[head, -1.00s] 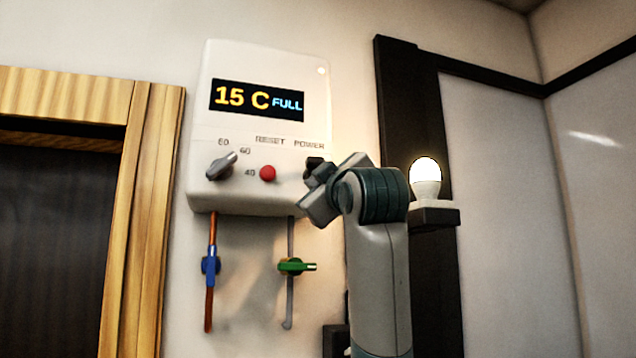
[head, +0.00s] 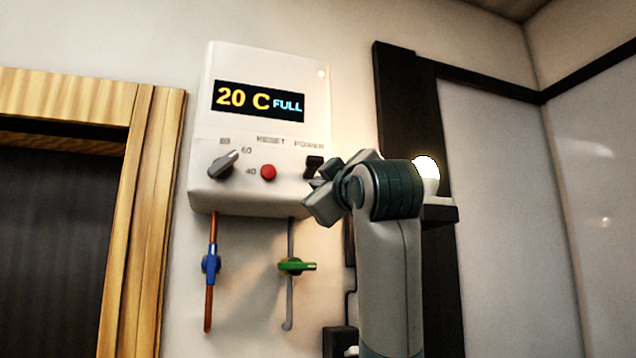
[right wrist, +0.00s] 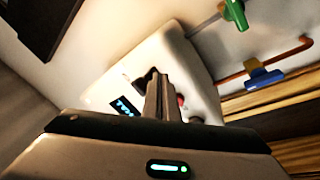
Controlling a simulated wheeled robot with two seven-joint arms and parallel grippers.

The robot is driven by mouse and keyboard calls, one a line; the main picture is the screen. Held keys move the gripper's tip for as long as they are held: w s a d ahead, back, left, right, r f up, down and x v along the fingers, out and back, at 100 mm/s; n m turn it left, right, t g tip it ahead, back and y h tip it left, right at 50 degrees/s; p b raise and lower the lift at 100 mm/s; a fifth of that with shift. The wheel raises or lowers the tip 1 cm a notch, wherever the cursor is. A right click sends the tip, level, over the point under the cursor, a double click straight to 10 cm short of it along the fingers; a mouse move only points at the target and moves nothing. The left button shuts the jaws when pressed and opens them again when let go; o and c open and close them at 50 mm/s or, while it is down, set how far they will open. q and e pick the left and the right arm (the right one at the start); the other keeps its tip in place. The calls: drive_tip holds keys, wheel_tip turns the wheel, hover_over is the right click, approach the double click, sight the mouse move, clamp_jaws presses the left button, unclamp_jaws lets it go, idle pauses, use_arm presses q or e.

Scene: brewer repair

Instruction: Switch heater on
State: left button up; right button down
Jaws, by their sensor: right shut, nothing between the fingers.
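The white heater (head: 235,135) hangs on the wall. Its display (head: 258,100) reads "20 C FULL", and a small light at its top right glows orange. The black power switch (head: 314,163) sits under the POWER label; it also shows in the right wrist view (right wrist: 139,82). My right gripper (head: 310,186) is shut and empty, just right of and below the switch; its shut fingers show in the right wrist view (right wrist: 162,92). I cannot tell whether they touch the switch. My left gripper is not in view.
A grey dial (head: 222,164) and a red reset button (head: 268,172) are left of the switch. Below hang pipes with a blue valve (head: 210,264) and a green valve (head: 291,266). A lit bulb (head: 427,170) stands behind my right arm. A wooden frame (head: 150,220) is at left.

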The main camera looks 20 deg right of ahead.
drive_tip(key=s+b, duration=0.4)
drive_tip(key=s, duration=0.3)
drive_tip(key=shift+d, duration=0.15)
idle(0.5)
drive_tip(key=shift+f, duration=0.1)
idle(0.5)
